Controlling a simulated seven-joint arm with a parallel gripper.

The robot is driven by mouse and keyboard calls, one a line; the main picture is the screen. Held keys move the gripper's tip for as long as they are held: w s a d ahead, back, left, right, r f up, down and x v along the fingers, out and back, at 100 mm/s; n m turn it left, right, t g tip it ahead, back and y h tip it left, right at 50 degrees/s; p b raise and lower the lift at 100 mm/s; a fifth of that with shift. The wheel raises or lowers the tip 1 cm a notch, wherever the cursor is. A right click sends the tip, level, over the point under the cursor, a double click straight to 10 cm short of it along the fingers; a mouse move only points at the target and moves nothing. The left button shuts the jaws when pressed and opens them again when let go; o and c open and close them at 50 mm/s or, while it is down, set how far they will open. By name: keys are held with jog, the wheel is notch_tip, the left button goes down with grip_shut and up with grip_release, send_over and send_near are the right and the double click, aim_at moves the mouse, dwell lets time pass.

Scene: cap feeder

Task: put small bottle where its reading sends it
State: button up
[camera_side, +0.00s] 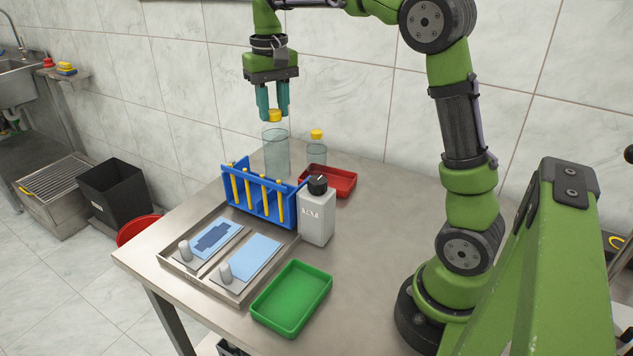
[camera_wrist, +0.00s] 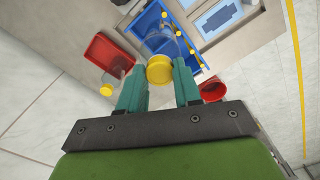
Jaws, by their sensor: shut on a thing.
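My gripper (camera_side: 273,115) points down and is shut on the yellow cap of a clear bottle (camera_side: 276,153). The bottle hangs upright behind the blue rack; its clearance from the table is hard to judge. In the wrist view its cap (camera_wrist: 159,70) sits between my fingertips (camera_wrist: 160,68). A second clear bottle (camera_side: 317,154) with a yellow cap stands in or just behind the red tray (camera_side: 341,187); its base is hidden. A pale grey box-like bottle (camera_side: 316,225) with a black top and small label stands beside the rack. The label is too small to read.
The blue rack (camera_side: 261,209) holds several yellow sticks. In front, a grey tray (camera_side: 184,277) carries two light-blue panels with grey knobs. An empty green tray (camera_side: 292,299) lies at the front. A red bucket (camera_side: 136,231) stands on the floor.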

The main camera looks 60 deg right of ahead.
jog(key=shift+r, duration=1.45)
